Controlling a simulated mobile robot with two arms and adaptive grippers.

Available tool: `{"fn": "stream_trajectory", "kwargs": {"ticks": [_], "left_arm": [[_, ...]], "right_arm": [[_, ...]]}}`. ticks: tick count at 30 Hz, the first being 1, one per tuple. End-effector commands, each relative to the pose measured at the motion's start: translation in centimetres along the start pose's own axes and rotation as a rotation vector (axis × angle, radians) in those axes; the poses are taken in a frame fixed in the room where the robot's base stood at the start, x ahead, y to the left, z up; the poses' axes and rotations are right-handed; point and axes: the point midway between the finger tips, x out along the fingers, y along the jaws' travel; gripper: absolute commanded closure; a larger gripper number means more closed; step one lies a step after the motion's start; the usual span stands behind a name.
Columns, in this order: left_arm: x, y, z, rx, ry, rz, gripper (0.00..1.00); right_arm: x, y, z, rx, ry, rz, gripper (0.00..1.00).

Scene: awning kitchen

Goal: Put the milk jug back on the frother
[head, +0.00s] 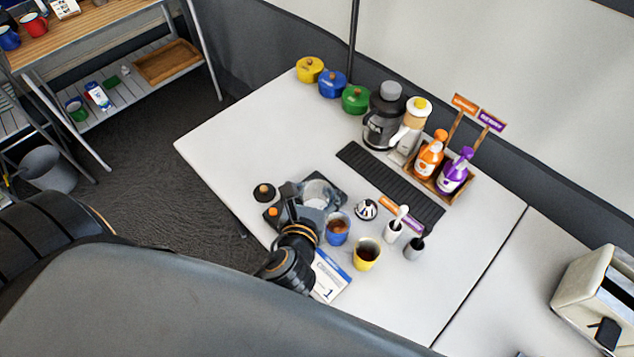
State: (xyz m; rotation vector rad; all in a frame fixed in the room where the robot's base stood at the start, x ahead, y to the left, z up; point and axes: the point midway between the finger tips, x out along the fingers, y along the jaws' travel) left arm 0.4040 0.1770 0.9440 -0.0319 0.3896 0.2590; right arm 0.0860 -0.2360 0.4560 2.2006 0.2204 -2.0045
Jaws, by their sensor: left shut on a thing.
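The milk jug (317,195) looks like a pale, see-through vessel near the left edge of the white table. My left gripper (302,198) is shut on it from its left side, and the fingers hide part of it. A dark flat base, which looks like the frother (334,183), shows just behind and beside the jug. A dark corner with an orange spot also shows left of the gripper. I cannot tell whether the jug touches the base or is held above it. My right gripper is not in view.
A blue cup (338,229), a yellow cup (367,254) and a striped ball-like item (366,209) stand close on the right. A black slatted mat (392,186) lies behind.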

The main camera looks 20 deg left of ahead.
Motion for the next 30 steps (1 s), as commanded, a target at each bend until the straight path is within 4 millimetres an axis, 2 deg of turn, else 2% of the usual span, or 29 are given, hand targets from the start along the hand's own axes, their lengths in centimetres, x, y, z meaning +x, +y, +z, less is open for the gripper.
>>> {"fn": "stream_trajectory", "kwargs": {"ticks": [8,12,15,23,27,30], "left_arm": [[7.2,0.9,0.1,0.001,-0.004,0.001,0.8],[10.2,1.2,-1.8,0.001,-0.001,0.001,0.8],[11.9,1.3,-2.7,0.0,-0.001,0.0,0.8],[13.9,1.5,-3.8,0.0,-0.002,-0.001,0.8],[14.7,1.4,-5.8,-0.001,0.002,-0.002,0.8],[15.1,1.4,-6.5,-0.002,0.0,-0.002,0.8]], "right_arm": [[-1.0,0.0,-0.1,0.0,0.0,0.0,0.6],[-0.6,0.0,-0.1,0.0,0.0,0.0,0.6],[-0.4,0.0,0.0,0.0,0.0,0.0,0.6],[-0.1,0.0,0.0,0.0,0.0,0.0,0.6],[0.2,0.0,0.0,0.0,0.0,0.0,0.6],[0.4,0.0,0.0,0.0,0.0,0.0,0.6]]}}
